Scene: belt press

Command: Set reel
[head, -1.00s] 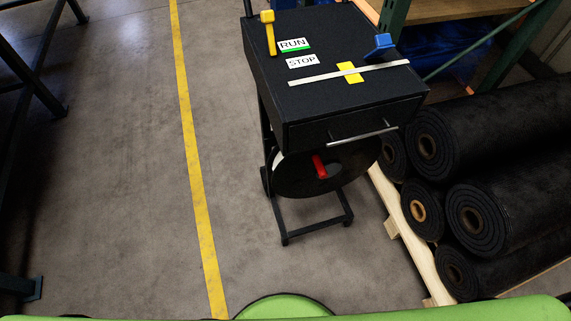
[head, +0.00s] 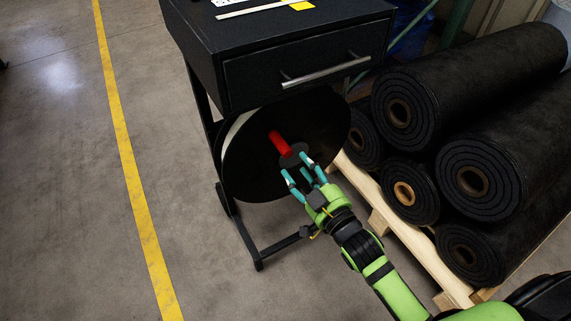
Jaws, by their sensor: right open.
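The reel (head: 247,165) is a large black disc with a pale roll behind it, mounted under the black cabinet (head: 240,50). A red handle (head: 279,143) sticks out near the reel's centre. My right gripper (head: 297,170) comes in from the lower right, with its teal-tipped fingers spread just below and right of the red handle. It is open, and the fingers overlap the reel's face in the picture; I cannot tell whether they touch it. My left gripper is not in view.
The cabinet has a drawer with a metal bar handle (head: 325,70) above the reel. Several black rolls (head: 480,90) lie stacked on a wooden pallet (head: 412,250) at the right. A yellow floor line (head: 130,165) runs at the left, with clear floor around it.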

